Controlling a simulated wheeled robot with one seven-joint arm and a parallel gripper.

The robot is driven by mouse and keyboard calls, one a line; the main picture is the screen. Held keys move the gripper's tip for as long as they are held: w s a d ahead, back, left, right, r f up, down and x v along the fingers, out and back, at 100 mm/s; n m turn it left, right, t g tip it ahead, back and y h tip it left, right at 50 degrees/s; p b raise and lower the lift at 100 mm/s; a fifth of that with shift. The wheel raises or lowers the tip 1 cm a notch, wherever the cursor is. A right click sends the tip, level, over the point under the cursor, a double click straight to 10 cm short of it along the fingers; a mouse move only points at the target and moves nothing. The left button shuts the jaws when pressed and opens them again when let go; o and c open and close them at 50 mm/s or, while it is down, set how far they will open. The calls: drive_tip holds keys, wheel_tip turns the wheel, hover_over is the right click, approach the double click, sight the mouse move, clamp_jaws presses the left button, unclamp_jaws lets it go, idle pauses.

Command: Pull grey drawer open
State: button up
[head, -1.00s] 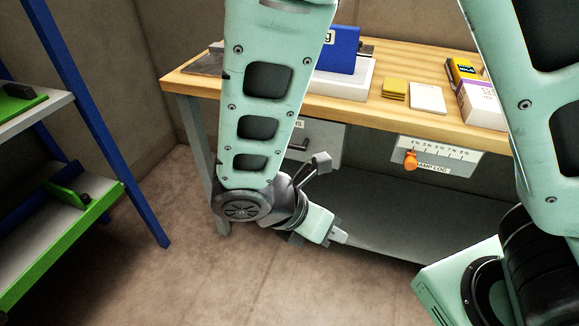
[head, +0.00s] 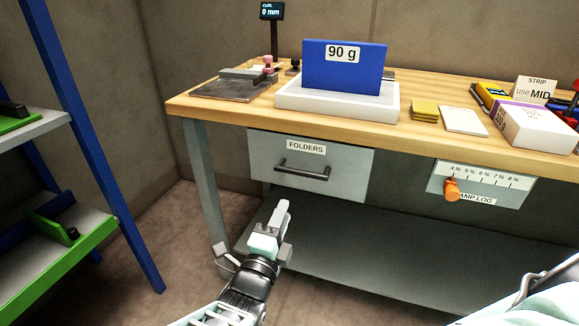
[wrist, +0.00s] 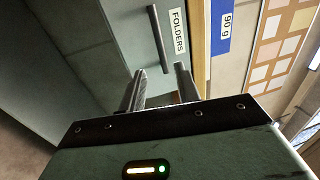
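The grey drawer (head: 345,182) sits under the left part of the wooden bench top and looks closed. It has a dark bar handle (head: 302,170) below a white FOLDERS label (head: 306,147). My gripper (head: 281,208) is below and in front of the drawer, apart from the handle. In the wrist view my gripper (wrist: 160,85) has its two fingers spread with nothing between them. The handle (wrist: 159,40) stands ahead of the gap between the fingertips, and the drawer front (wrist: 118,40) fills the area around it.
The bench top (head: 230,112) carries a blue 90 g block (head: 343,72) in a white tray, pads and a box. A panel with an orange knob (head: 452,189) hangs right of the drawer. A lower shelf (head: 370,240) lies below. A blue-framed rack (head: 100,150) stands left.

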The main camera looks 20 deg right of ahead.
sight(301, 173)
drive_tip(key=b+x, duration=0.1)
drive_tip(key=x, duration=1.3)
drive_tip(key=shift+s+f, duration=0.1)
drive_tip(key=shift+f, duration=0.05)
clamp_jaws()
